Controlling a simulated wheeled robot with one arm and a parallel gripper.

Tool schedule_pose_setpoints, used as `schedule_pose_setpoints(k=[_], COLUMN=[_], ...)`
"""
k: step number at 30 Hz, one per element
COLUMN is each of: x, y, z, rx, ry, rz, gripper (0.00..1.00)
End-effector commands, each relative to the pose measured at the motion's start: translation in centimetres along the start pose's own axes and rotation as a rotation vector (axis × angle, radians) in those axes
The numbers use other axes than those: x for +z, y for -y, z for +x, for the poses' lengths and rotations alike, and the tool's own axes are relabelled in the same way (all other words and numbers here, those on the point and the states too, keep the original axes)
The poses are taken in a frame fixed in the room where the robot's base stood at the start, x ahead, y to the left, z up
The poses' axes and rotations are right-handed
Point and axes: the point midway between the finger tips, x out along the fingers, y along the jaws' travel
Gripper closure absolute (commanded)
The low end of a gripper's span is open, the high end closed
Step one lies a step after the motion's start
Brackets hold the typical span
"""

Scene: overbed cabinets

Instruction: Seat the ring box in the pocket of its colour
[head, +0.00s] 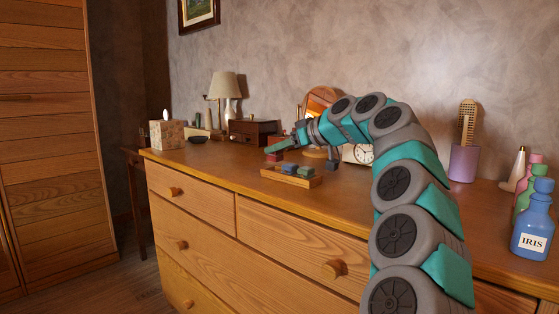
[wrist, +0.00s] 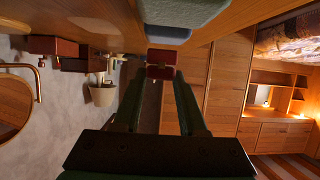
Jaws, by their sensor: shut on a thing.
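My gripper (head: 272,149) reaches left above the dresser top from the arm at right. It is shut on a small dark red ring box (wrist: 162,57), which shows between the fingertips in the wrist view. In the head view the red box (head: 274,156) is at the fingertips, behind the tray's left end. The low wooden tray (head: 284,180) lies near the dresser's front edge. A green box (head: 290,168) and a blue box (head: 306,171) sit in it. The tray's pockets are too small to make out, and their colours cannot be told.
A clock (head: 358,154) and a round mirror (head: 320,100) stand behind the arm. A brown wooden box (head: 252,131), a lamp (head: 225,88) and a tissue box (head: 167,134) are at the back left. Bottles (head: 533,222) stand at far right. The dresser top (head: 215,160) left of the tray is clear.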

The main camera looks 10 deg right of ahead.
Motion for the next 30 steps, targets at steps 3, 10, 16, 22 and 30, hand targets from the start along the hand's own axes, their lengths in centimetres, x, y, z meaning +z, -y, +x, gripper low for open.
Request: schedule_pose_setpoints(k=[3,10,16,22,30], x=[0.8,2.9,3.0,3.3,3.3], y=[0.0,0.1,0.0,0.0,0.0], z=[0.2,1.1,1.2,1.3,1.3], rx=[-0.002,-0.003,0.001,0.000,0.000], ry=[-0.002,0.000,-0.002,-0.001,-0.001], rz=[0.002,0.002,0.000,0.000,0.000], gripper=[1.00,1.00,1.00,1.00,0.34])
